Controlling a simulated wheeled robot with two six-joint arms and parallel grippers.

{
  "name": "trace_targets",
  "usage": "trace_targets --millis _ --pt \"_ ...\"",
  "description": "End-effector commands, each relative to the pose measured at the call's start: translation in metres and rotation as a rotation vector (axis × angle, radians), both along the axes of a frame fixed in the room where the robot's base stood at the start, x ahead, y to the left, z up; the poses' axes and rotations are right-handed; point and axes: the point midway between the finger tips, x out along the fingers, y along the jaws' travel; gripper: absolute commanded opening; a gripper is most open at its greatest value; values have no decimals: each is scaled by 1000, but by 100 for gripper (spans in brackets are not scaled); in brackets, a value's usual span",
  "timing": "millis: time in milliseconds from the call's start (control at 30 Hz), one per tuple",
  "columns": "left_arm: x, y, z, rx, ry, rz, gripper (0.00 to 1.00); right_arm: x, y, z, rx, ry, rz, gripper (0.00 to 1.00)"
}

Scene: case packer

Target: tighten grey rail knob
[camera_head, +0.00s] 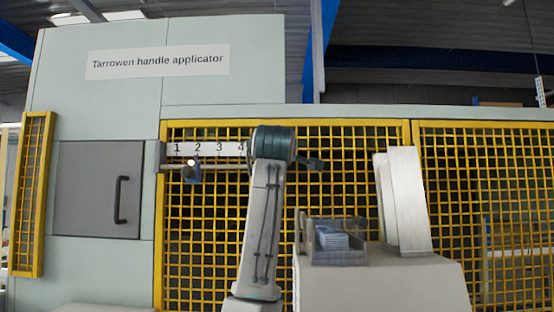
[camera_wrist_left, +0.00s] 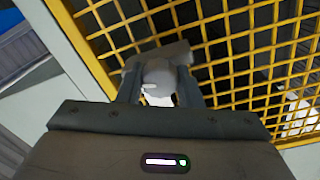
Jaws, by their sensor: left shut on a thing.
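The grey rail knob (camera_wrist_left: 158,72) is a rounded grey piece in the left wrist view. My left gripper (camera_wrist_left: 160,88) is shut on it, one finger on each side. In the head view my left arm rises in front of the rail's right part, and its wrist hides the knob and the fingertips. The rail (camera_head: 225,166) runs below a white scale (camera_head: 208,149) marked 1 to 4. My right gripper is not in view.
Yellow mesh guarding (camera_head: 480,210) stands behind the rail. A grey door with a black handle (camera_head: 121,200) is to the left. At the right, a clear bin (camera_head: 338,256) with blue-and-white items and a tall pale block (camera_head: 405,200) stand on a pale grey surface.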

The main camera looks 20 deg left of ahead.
Motion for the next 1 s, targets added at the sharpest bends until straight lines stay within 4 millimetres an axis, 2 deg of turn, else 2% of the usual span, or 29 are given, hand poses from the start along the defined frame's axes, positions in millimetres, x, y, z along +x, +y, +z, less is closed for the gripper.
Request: trace_targets --millis 400,1000 --pt "0 0 0 -226 -67 0 10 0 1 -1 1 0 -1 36" --pt "0 0 0 -275 -80 1 10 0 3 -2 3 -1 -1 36"
